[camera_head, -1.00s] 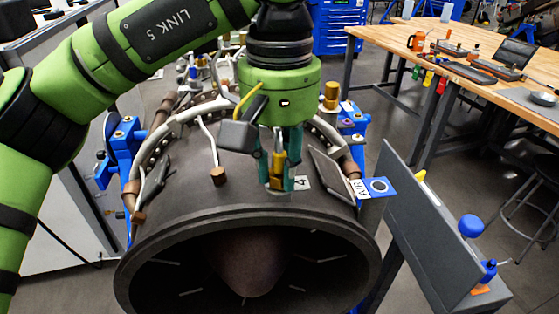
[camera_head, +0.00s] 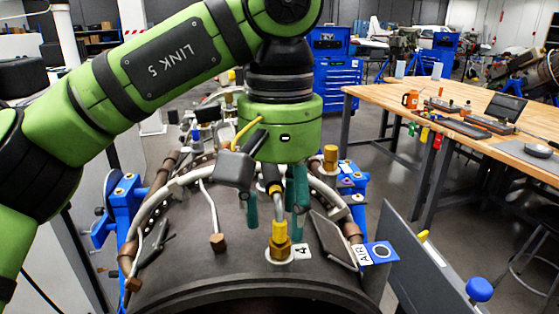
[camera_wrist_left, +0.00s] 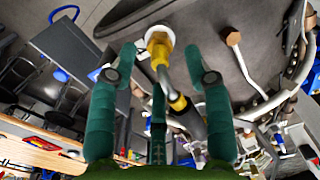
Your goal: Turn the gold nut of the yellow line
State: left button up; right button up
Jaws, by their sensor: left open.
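The gold nut (camera_head: 280,247) sits at the base of the line marked by a yellow band (camera_head: 279,229), on top of the dark turbine casing (camera_head: 190,262), by a label "4" (camera_head: 302,251). My left gripper (camera_head: 275,212) is above the nut with its teal fingers open and apart, one on each side of the line. In the left wrist view, the gold nut (camera_wrist_left: 158,42) lies beyond and between the open fingertips (camera_wrist_left: 160,62). The yellow-banded line (camera_wrist_left: 178,104) runs back between the fingers, which do not grip the nut. My right gripper is not in view.
A brown-tipped pipe (camera_head: 217,242) stands left of the nut. A dark plate (camera_head: 332,240) and a blue "AIR" tag (camera_head: 380,253) are on its right. Blue stand brackets (camera_head: 125,195) flank the casing. A grey panel (camera_head: 415,265) and wooden table (camera_head: 470,115) are further right.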

pick_arm(q)
notch_tip(320, 180, up, 8)
jog(key=shift+r, duration=0.1)
dwell(0.4)
